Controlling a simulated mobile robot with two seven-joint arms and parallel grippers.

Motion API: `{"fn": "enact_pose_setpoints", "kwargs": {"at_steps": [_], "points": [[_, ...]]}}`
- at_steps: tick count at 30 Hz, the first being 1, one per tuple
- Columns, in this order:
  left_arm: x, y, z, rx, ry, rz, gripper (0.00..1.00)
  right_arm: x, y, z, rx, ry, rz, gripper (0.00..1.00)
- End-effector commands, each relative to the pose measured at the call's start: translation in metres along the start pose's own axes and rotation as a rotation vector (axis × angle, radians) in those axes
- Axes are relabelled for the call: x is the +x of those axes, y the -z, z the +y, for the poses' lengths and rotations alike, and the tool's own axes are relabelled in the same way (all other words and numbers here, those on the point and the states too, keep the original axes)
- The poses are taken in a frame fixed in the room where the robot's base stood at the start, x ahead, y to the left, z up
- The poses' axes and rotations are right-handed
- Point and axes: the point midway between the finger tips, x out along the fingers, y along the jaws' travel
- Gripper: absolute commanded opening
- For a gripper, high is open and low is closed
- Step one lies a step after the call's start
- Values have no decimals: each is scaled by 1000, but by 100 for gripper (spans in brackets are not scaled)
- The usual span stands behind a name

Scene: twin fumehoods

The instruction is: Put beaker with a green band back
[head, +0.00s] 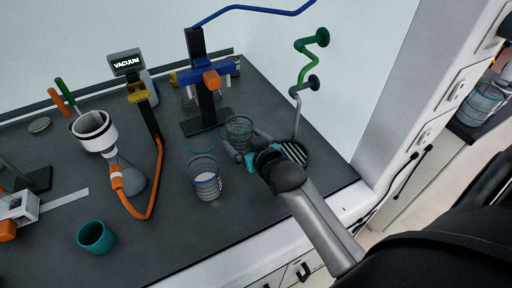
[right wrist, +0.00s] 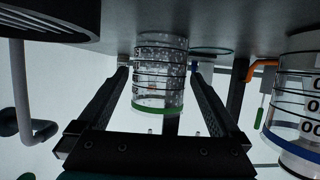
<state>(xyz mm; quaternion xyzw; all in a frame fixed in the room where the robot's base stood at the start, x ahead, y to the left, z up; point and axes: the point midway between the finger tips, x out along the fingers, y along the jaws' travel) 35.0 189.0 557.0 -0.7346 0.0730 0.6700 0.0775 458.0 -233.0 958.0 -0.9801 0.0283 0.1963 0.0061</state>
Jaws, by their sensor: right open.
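The clear beaker with a green band (head: 239,127) stands upright on the dark bench, just in front of my right gripper (head: 244,143). In the right wrist view, which looks upside down, the beaker (right wrist: 160,75) shows between the two spread fingers, its green band near the rim. My right gripper (right wrist: 158,70) is open, and I cannot tell whether the fingers touch the glass. A thin green ring (head: 190,146) lies on the bench to the left of the beaker; it also shows in the right wrist view (right wrist: 212,50). My left gripper is out of view.
A blue-banded beaker (head: 206,182) stands front left of my right gripper. A dark slotted drain (head: 294,153) and green tap (head: 303,68) are to the right. A stand with a blue clamp (head: 205,95) is behind. A flask (head: 133,180) with orange hose and teal cup (head: 95,237) are left.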

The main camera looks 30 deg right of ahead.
Motion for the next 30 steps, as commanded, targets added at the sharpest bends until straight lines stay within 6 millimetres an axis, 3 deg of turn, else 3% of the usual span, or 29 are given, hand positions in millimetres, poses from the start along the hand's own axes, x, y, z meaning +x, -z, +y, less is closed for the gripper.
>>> {"fn": "enact_pose_setpoints", "kwargs": {"at_steps": [9,15,30], "points": [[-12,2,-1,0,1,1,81,-59,0,0,1,-1,-2,100],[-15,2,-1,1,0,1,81,-81,0,0,2,-1,0,100],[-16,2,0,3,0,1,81,-90,0,0,1,-1,1,100]]}}
